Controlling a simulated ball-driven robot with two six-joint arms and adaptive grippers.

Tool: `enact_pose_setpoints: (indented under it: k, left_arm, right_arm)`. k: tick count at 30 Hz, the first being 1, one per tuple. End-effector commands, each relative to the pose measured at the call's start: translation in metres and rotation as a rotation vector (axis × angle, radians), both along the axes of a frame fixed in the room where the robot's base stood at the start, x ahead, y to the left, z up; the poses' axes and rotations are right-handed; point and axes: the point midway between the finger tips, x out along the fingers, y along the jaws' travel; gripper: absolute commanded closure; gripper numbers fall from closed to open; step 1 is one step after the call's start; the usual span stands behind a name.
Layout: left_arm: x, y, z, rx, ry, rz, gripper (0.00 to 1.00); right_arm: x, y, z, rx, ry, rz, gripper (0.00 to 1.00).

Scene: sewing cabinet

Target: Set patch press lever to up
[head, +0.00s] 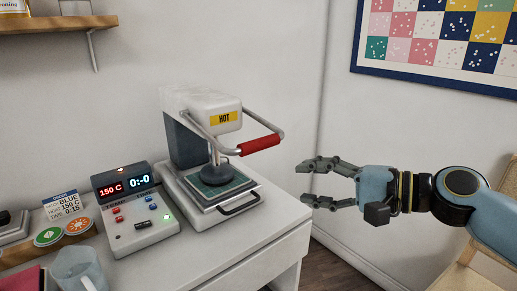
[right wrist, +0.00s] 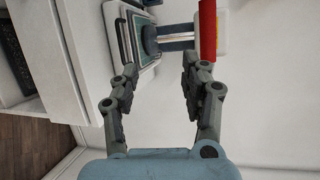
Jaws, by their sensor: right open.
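The patch press (head: 188,140) stands on the white cabinet, with a yellow HOT label on its white head. Its lever (head: 258,145) is a metal bar with a red grip that reaches out to the right of the head, near the height of the label. The round press foot rests on or just above a dark patch on the lower plate (head: 243,188); I cannot tell which. My right gripper (head: 307,182) is open and empty, right of the lever and apart from it. In the right wrist view the red grip (right wrist: 207,30) shows beyond the open fingers. My left gripper is not in view.
A control box (head: 140,212) with red and blue displays reading 150 C and 0:-0 stands left of the press. A glass cup (head: 78,268) and a card (head: 64,205) are further left. A wall shelf (head: 55,25) is at upper left. Free space lies between gripper and press.

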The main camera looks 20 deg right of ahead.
Motion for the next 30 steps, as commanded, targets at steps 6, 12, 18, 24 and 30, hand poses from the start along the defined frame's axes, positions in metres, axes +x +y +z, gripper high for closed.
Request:
enact_pose_setpoints:
  k: [6,12,18,24,30]
  left_arm:
    - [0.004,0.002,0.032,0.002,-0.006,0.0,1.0]
    - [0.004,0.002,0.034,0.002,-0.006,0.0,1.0]
    - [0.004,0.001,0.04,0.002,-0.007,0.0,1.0]
    - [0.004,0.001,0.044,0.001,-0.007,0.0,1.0]
    - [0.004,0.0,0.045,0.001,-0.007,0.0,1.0]
  right_arm:
    - [0.005,0.0,0.072,-0.037,-0.078,0.041,0.54]
    - [0.02,0.012,0.068,-0.032,-0.083,0.037,0.54]
    - [0.048,0.04,0.063,-0.03,-0.082,0.038,0.54]
    - [0.073,0.061,0.055,-0.035,-0.08,0.037,0.54]
    - [0.083,0.071,0.051,-0.037,-0.078,0.039,0.54]
